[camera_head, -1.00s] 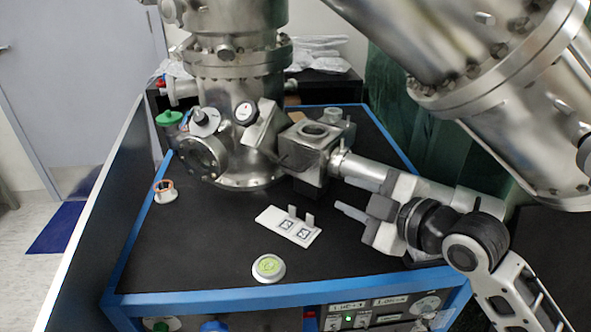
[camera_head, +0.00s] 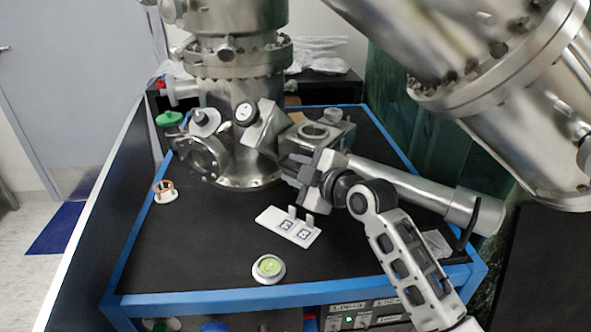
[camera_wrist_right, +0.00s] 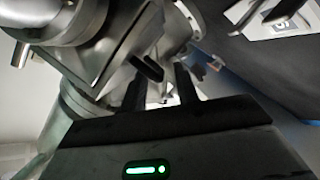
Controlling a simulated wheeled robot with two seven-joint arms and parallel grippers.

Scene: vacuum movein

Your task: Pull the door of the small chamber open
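The small chamber (camera_head: 318,131) is a metal block with a round port on top, beside the large steel column. A flat, slanted metal plate (camera_head: 262,126), apparently its door, is at its left side; I cannot tell whether it is ajar. In the right wrist view, a dark handle (camera_wrist_right: 148,68) sticks out from a metal plate. My right gripper (camera_head: 296,170) is in front of the chamber, low at its near side. The right wrist view shows its two dark fingers (camera_wrist_right: 162,85) apart, with the handle just beyond the gap; contact is unclear. My left gripper is out of view.
A white holder (camera_head: 288,226) with two marked squares lies below the gripper. A round green-topped piece (camera_head: 268,267) stands near the front edge. A metal tube (camera_head: 415,187) runs right from the chamber. A small copper-coloured ring piece (camera_head: 164,190) stands at the left.

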